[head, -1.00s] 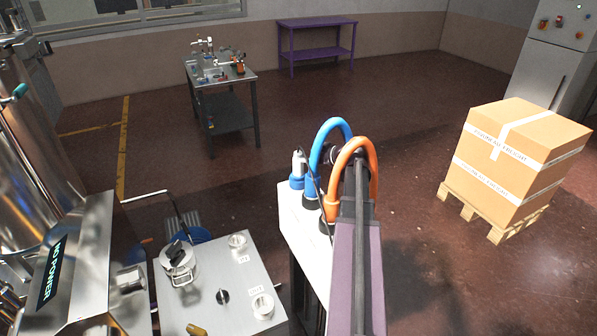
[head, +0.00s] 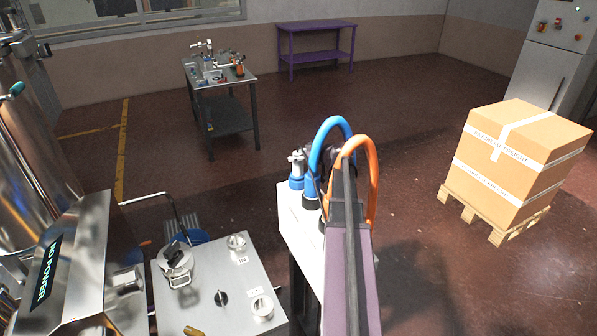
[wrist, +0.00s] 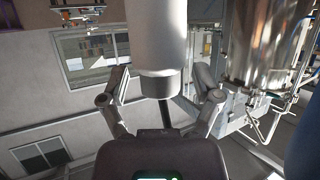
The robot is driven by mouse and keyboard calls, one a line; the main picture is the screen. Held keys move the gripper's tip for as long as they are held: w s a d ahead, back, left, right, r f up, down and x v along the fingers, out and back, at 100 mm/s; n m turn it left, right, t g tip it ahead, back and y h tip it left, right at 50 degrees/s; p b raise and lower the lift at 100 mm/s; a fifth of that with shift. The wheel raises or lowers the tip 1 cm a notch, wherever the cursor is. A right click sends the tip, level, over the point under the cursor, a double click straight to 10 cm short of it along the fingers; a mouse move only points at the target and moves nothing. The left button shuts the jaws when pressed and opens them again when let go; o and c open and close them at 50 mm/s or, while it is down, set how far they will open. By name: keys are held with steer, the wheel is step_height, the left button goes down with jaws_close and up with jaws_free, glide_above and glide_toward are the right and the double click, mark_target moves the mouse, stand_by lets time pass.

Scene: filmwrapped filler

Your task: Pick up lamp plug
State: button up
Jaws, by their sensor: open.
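In the wrist view, my gripper (wrist: 164,98) has its two fingers spread wide apart. A pale grey cylinder (wrist: 160,40) comes down from the top edge between them, with a dark rod below its end. I cannot tell what the cylinder is, or whether it touches a finger. No lamp plug can be made out for sure in either view. In the head view, my arm with its blue and orange hoses fills the middle and hides much of the area around my gripper.
A metal workbench (head: 232,116) with small fittings stands at the back left. A purple table (head: 316,28) is against the wall. A carton (head: 500,165) sits on a wooden pallet (head: 470,213) at the right. Steel machinery (head: 85,255) is close at the left. The middle floor is open.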

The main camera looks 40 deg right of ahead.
steer(key=shift+s, duration=0.1)
jaws_close()
steer(key=shift+r, duration=0.15)
stand_by(0.3)
step_height(320, 180, up, 10)
steer(key=p, duration=1)
stand_by(0.4)
stand_by(0.8)
